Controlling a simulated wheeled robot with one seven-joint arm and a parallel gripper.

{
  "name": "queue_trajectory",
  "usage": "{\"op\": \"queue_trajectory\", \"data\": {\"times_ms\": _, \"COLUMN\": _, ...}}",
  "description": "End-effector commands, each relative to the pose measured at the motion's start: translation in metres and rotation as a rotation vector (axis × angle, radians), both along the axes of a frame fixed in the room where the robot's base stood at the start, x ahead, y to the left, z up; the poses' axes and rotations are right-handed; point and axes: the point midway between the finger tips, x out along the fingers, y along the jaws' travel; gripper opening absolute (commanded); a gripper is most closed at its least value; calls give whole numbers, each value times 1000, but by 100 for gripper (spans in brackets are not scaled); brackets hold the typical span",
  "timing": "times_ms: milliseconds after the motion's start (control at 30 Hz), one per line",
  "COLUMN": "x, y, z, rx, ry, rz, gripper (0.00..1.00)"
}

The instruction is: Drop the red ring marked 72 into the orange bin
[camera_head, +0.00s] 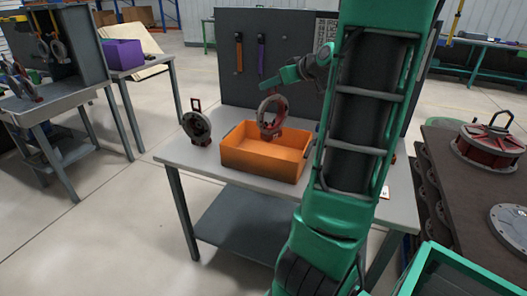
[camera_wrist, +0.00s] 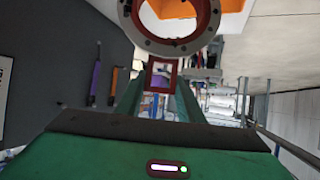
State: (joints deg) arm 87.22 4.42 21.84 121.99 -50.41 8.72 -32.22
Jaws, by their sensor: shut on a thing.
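A ring with red and grey parts (camera_head: 264,112) hangs over the orange bin (camera_head: 251,161) in the head view. Its number cannot be read. My gripper (camera_head: 275,87) is shut on this ring by its square red handle. In the wrist view the handle (camera_wrist: 162,74) sits between my fingers, and the round grey body of the ring (camera_wrist: 176,46) shows at the top. The orange bin (camera_wrist: 232,6) shows through and behind the ring. The bin stands on the grey workbench and looks empty where its inside shows. The ring's lower part overlaps the bin's far rim in the head view.
A dark ring with a red handle (camera_head: 196,122) stands on the workbench (camera_head: 178,152), left of the bin. A grey back panel (camera_head: 226,62) with orange and purple tools rises behind. A purple bin (camera_head: 123,54) and hanging rings are at the far left. Red round parts (camera_head: 490,145) lie right.

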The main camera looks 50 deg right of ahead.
Motion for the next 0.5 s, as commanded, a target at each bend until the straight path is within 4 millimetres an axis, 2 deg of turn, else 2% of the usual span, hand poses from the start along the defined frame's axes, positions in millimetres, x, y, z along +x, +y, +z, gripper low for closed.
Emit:
{"op": "queue_trajectory", "data": {"times_ms": 267, "x": -4, "y": -7, "z": -16, "rx": 0, "ry": -1, "rz": -10, "gripper": 0}}
{"op": "queue_trajectory", "data": {"times_ms": 500, "x": -6, "y": -9, "z": -40, "rx": 1, "ry": -2, "rz": -14, "gripper": 0}}
